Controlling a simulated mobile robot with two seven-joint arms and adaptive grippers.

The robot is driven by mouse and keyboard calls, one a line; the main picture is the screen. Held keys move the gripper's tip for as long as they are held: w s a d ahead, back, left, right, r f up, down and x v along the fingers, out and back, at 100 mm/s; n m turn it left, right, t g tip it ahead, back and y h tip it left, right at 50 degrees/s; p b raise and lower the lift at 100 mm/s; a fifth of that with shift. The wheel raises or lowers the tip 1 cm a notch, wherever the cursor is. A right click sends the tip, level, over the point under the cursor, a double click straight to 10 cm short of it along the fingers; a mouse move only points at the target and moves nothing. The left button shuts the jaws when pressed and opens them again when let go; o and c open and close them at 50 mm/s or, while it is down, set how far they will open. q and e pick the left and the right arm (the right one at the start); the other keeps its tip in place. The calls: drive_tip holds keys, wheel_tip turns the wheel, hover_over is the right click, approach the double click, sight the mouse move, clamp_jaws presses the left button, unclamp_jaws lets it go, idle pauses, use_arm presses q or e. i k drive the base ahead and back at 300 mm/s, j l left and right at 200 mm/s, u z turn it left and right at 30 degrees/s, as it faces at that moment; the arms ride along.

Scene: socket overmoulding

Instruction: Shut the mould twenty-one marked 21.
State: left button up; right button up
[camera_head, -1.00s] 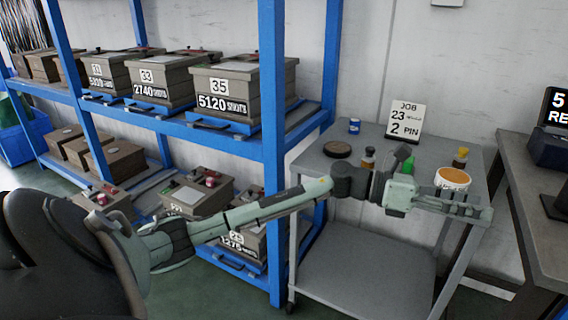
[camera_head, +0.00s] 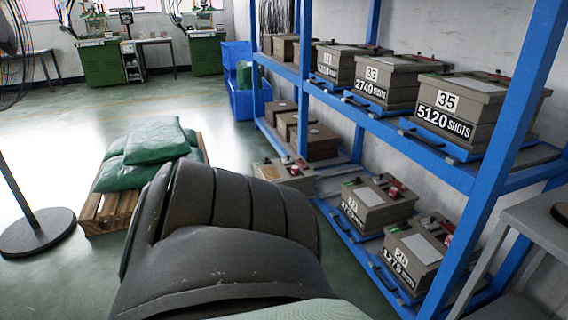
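No mould in the head view shows a readable 21. On the lower shelf, a grey-brown box mould (camera_head: 285,174) stands at the left with its front label hidden or too small to read. Right of it is a mould that seems marked 23 (camera_head: 378,205), then one that seems marked 25 (camera_head: 416,254) with a 1275 count. Red and green fittings show on their tops. I cannot tell whether the left one's lid is open. Neither gripper is in view; a big dark part of my own arm fills the lower middle.
The blue rack (camera_head: 490,200) holds moulds 33 (camera_head: 385,78) and 35 (camera_head: 478,108) on its upper shelf. A pallet with green sacks (camera_head: 156,141) stands left of my arm. A fan base (camera_head: 38,232) is far left. Open floor (camera_head: 60,130) lies behind.

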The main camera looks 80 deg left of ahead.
sight(275, 172)
drive_tip(key=u, duration=1.75)
drive_tip(key=i+u, duration=0.25)
drive_tip(key=u, duration=0.25)
drive_tip(key=i+u, duration=0.25)
drive_tip(key=u, duration=0.25)
drive_tip(key=i+j+z, duration=0.35)
drive_tip(key=i+j, duration=0.8)
